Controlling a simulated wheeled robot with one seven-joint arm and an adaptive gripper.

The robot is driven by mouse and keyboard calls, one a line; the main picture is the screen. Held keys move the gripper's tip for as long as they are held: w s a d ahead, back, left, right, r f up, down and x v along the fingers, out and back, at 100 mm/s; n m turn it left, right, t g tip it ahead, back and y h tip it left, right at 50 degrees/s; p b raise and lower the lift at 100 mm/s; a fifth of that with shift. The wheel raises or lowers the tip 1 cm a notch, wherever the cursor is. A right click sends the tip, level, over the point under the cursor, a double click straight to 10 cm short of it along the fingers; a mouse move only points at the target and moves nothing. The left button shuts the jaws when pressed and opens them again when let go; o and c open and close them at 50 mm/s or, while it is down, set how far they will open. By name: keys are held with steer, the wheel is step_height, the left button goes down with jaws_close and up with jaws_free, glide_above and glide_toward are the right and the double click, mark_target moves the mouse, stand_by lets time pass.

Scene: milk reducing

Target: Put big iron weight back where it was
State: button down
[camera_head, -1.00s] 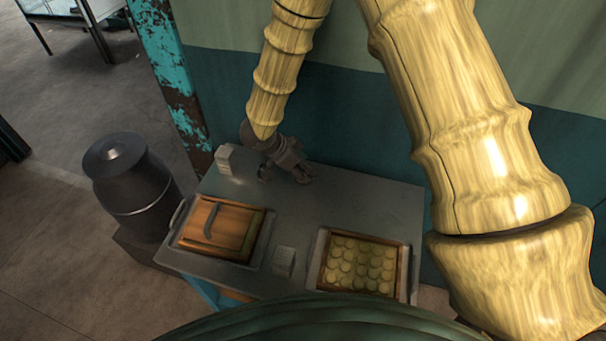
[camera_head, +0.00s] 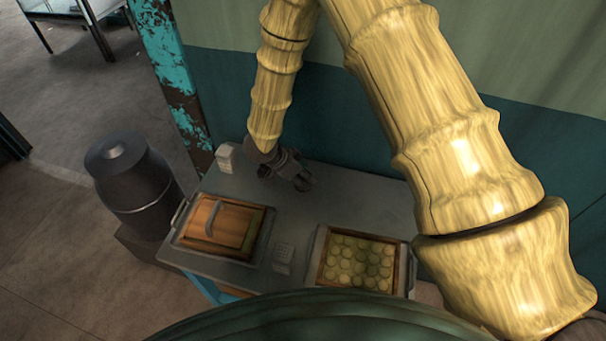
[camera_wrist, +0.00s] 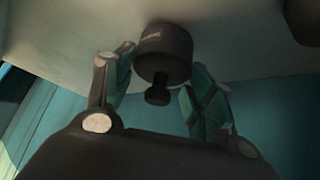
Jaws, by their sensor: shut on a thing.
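My gripper (camera_head: 293,174) is over the back part of the grey metal table in the head view, close to the tabletop. In the wrist view, a dark cylindrical iron weight (camera_wrist: 166,50) with a small knob (camera_wrist: 157,95) shows between the two fingers of my gripper (camera_wrist: 162,88). My gripper is shut on this weight. The weight appears close to a pale grey surface, but whether it touches it is unclear. In the head view the weight is too dark and small to tell from the gripper.
The table (camera_head: 370,203) carries a wooden-lidded container (camera_head: 214,225) at front left and a tray of pale round pieces (camera_head: 357,262) at front right. Small pale blocks stand at back left (camera_head: 226,158) and front middle (camera_head: 283,256). Another dark object (camera_wrist: 304,20) shows in the wrist view. A wall stands behind.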

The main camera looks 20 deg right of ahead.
steer(key=c, duration=0.5)
jaws_free()
steer(key=shift+c, duration=0.2)
steer(key=shift+r, duration=0.15)
steer(key=b+v, duration=0.3)
steer(key=v, duration=0.9)
